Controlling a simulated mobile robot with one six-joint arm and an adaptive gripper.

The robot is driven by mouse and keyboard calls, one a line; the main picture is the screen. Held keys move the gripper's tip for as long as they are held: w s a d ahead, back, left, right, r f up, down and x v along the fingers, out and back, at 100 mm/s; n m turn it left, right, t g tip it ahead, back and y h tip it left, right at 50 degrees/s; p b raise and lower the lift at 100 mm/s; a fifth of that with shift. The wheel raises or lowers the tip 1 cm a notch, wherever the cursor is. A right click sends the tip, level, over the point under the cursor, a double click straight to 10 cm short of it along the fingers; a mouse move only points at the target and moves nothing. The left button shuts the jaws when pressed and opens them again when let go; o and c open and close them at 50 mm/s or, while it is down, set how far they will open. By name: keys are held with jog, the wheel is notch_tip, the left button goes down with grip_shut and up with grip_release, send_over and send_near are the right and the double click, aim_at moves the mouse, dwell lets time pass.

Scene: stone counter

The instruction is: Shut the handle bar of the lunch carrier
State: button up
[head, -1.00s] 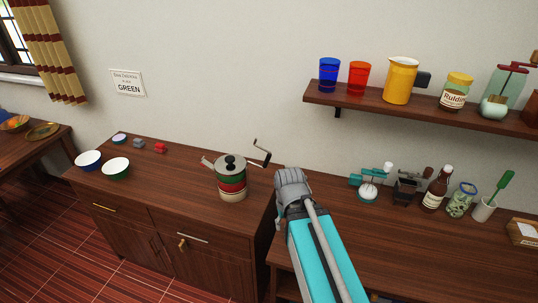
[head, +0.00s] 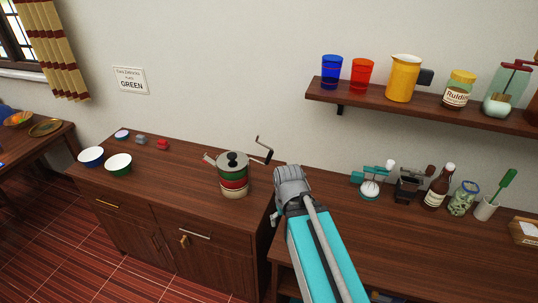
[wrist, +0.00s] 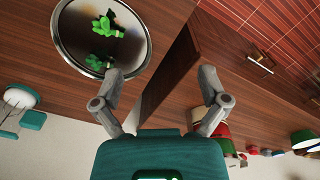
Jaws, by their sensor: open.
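The lunch carrier (head: 233,183) stands upright on the left wooden counter, with cream, red and green tiers and a grey lid with a black knob. A grey bar end juts out at its upper left, and a thin dark crank-like bar with a black grip (head: 265,150) rises at its right. I cannot tell whether both belong to the handle bar. In the wrist view the carrier (wrist: 223,130) is partly hidden behind one finger. My gripper (wrist: 162,75) is open and empty, apart from the carrier. In the head view my arm hides its fingers, right of the carrier.
Bowls (head: 118,163) stand on the left counter. A bottle (head: 438,187) and jars stand on the right counter. A wall shelf (head: 430,107) hangs above. A gap separates the counters.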

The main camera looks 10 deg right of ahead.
jog(key=shift+w+r+p, duration=0.3)
jog(key=c, duration=0.4)
jog(key=w+r+m+p, duration=0.1)
jog(key=w+r+m+y+p, duration=0.1)
jog(key=w+r+m+p, duration=0.1)
jog(key=shift+w+d, duration=0.2)
jog(key=c, duration=0.7)
jog(key=w+r+m+p, duration=0.2)
jog(key=w+r+m, duration=0.1)
jog(key=w+d+r+m+y+p, duration=0.1)
jog(key=w+p, duration=0.1)
jog(key=shift+w+r+m+t, duration=0.15)
jog(key=shift+r+m+t, duration=0.1)
jog(key=shift+m+t, duration=0.05)
grip_shut()
jog(key=w+d+r+m+t+y+p, duration=0.2)
jog(key=w+d+r+m+p, duration=0.3)
jog(key=w+r+m+p, duration=0.6)
jog(key=shift+w+d+r+m+y, duration=0.4)
jog(key=shift+w+r+m+y, duration=0.65)
jog(key=shift+w+m, duration=0.6)
jog(key=shift+w+r, duration=0.15)
